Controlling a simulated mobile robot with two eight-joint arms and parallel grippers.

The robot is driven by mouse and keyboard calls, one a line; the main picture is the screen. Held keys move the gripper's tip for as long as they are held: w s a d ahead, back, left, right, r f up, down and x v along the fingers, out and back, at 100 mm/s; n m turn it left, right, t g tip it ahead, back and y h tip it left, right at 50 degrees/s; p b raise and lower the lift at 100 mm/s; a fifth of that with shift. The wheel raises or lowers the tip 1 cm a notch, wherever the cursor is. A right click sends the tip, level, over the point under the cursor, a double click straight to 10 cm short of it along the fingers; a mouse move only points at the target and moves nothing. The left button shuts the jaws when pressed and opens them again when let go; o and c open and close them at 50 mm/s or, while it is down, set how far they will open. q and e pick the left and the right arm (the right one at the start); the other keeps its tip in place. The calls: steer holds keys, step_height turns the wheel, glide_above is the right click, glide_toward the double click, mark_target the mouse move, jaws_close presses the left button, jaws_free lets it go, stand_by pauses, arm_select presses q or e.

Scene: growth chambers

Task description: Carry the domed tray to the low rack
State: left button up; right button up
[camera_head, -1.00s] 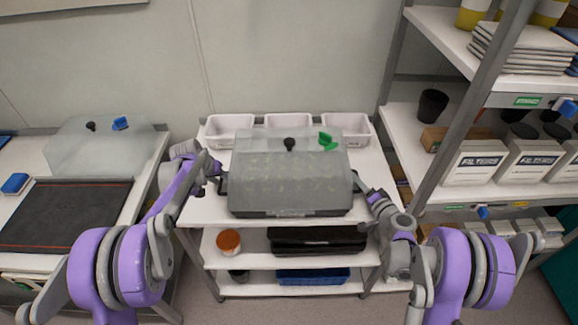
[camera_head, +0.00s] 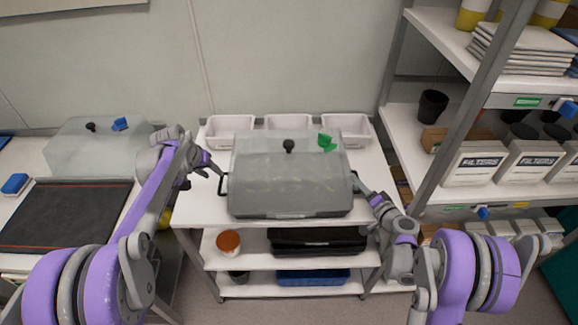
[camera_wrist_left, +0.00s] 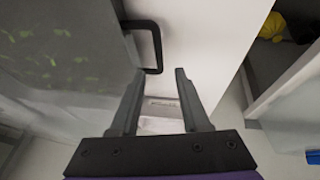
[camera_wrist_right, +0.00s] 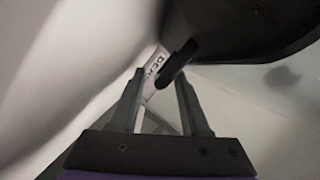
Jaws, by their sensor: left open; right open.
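The domed tray (camera_head: 290,205) stands on the white cart's top. Its cloudy clear dome (camera_head: 260,150) has a black knob and a green clip, with blurry green seedlings inside. My left gripper (camera_head: 218,172) is open by the tray's left black handle (camera_head: 224,183); in the left wrist view the handle (camera_wrist_left: 157,50) lies just ahead of the open fingertips (camera_wrist_left: 156,72). My right gripper (camera_head: 362,188) is open at the tray's right end; in the right wrist view a black handle (camera_wrist_right: 180,58) reaches the fingertips (camera_wrist_right: 158,75). I cannot tell which piece is the low rack.
White bins (camera_head: 288,121) stand behind the tray. The cart's lower shelves hold an orange-lidded jar (camera_head: 228,242), a black tray (camera_head: 318,240) and a blue tray (camera_head: 312,277). A shelving unit (camera_head: 460,205) stands close on the right. A bench with a dark mat (camera_head: 60,215) and another dome (camera_head: 95,150) is left.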

steer(key=v, duration=1.1)
steer(key=shift+f, duration=0.1)
